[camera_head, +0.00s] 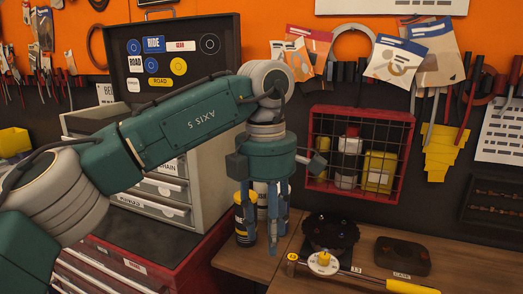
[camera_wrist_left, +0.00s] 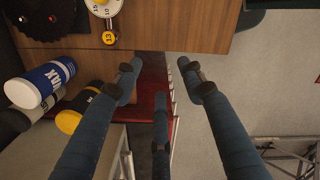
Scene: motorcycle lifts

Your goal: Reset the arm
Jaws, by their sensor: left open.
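My left arm (camera_head: 180,128) comes in from the left, teal and grey, and bends down at the wrist. My left gripper (camera_head: 264,228) points straight down with its blue fingers spread, in front of the bench's left end. In the left wrist view the left gripper (camera_wrist_left: 160,78) is open and nothing sits between its fingers. Behind the fingers in the head view is a dark can with yellow bands (camera_head: 246,222), partly hidden. My right gripper is not in view.
A wooden bench (camera_head: 350,280) holds a dark toothed disc (camera_head: 330,232), a dial with a yellow-handled tool (camera_head: 322,263) and a dark block (camera_head: 402,256). A red wire basket (camera_head: 360,112) hangs behind. A grey drawer unit (camera_head: 206,185) stands left.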

